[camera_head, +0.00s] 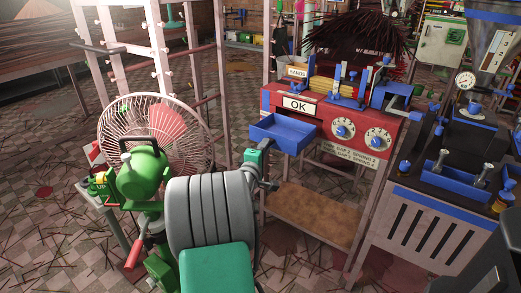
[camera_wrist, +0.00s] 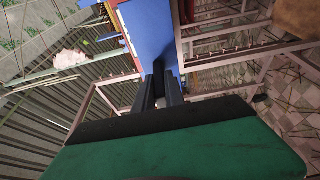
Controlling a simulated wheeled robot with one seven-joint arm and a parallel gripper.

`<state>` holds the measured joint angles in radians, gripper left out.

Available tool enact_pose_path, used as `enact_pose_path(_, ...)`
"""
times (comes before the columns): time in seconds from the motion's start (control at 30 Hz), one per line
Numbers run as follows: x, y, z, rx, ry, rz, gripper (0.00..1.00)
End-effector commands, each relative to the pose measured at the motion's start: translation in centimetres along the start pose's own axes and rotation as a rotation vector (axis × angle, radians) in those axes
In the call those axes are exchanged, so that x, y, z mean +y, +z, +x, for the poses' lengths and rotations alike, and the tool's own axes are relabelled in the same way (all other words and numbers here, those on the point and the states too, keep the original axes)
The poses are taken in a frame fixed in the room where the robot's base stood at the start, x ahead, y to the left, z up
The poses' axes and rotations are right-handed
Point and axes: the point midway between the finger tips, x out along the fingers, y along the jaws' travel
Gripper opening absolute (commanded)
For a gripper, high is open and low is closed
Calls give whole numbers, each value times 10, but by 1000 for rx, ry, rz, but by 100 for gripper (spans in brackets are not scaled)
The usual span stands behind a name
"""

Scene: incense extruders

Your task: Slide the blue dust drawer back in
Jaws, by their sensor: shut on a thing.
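The blue dust drawer (camera_head: 281,134) sticks out of the front of the red machine (camera_head: 270,104), below the white "OK" label. Its open top and part of its inside show in the head view. My gripper (camera_head: 266,172) is at the drawer's near left side, low by its front. In the wrist view the two dark fingers (camera_wrist: 163,84) reach up to the blue drawer (camera_wrist: 150,35) and are shut on it. The exact spot of the grip is hard to see in the head view. The drawer's rear end is hidden inside the machine.
A fan with a white cage (camera_head: 155,140) and a green motor stands left of my arm. A wooden shelf (camera_head: 313,214) lies below the red machine. A dark bench with blue trim (camera_head: 440,200) stands close on the right. Sticks litter the tiled floor.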

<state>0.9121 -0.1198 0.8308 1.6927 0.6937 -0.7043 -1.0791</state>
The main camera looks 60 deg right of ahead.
Motion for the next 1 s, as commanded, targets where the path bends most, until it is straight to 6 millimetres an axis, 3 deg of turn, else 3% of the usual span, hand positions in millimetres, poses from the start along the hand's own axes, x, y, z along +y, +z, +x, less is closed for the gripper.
enact_pose_path(1.0,2,21,68,-1,2,1,0)
